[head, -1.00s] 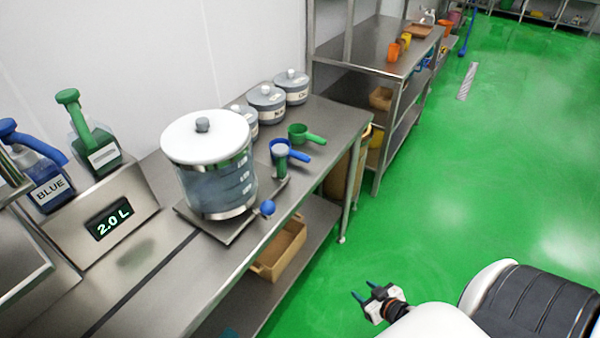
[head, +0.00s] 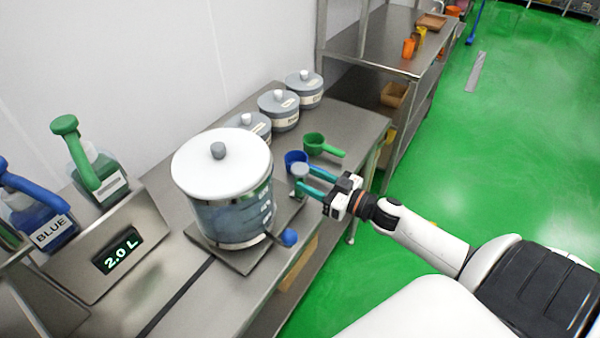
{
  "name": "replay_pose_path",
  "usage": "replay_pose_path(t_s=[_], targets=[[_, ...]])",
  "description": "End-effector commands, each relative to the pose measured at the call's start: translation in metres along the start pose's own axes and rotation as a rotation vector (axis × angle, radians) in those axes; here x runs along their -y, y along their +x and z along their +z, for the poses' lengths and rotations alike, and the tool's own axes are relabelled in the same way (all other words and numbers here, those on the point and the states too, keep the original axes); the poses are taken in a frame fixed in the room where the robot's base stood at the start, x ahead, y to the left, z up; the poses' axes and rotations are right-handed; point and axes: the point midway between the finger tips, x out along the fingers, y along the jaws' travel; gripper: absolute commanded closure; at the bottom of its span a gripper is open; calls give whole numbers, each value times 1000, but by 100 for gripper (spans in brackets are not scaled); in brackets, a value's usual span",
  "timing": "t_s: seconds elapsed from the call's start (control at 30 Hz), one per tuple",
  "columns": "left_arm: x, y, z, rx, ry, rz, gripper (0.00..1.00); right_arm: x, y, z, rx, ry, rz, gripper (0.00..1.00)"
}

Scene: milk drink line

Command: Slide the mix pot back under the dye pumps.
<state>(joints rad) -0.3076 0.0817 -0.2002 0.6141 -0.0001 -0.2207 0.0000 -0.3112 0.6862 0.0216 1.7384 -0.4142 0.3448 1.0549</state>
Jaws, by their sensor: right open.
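The mix pot (head: 232,213) is a clear vessel with a white lid and grey knob, standing upright on a flat metal plate (head: 226,257) on the steel bench. A blue ball knob (head: 288,237) sticks out at its lower front. A grey-capped upright handle (head: 299,171) rises at the plate's right end. My right gripper (head: 312,181) is open, its two teal fingers pointing left, close to that handle; I cannot tell whether they touch it. The green dye pump (head: 95,170) and blue dye pump (head: 42,215) stand left of the pot. My left gripper is out of view.
A display (head: 118,251) reading 2.0 L faces the bench by the pumps. A dark groove (head: 178,296) crosses the bench left of the pot.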

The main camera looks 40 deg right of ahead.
Motion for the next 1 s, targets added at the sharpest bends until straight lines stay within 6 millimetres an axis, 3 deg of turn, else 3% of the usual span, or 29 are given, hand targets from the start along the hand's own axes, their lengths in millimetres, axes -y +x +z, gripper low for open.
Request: replay_pose_path(t_s=[0.1,0.3,0.63,0.9,1.0], targets=[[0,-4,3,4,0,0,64,0,19,2,3,1,-1,55],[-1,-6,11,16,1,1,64,0,36,1,1,0,-1,55],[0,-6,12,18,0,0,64,0,39,0,-1,0,-1,55],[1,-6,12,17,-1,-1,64,0,39,0,-1,0,-1,97],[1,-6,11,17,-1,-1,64,0,39,0,-1,0,-1,100]])
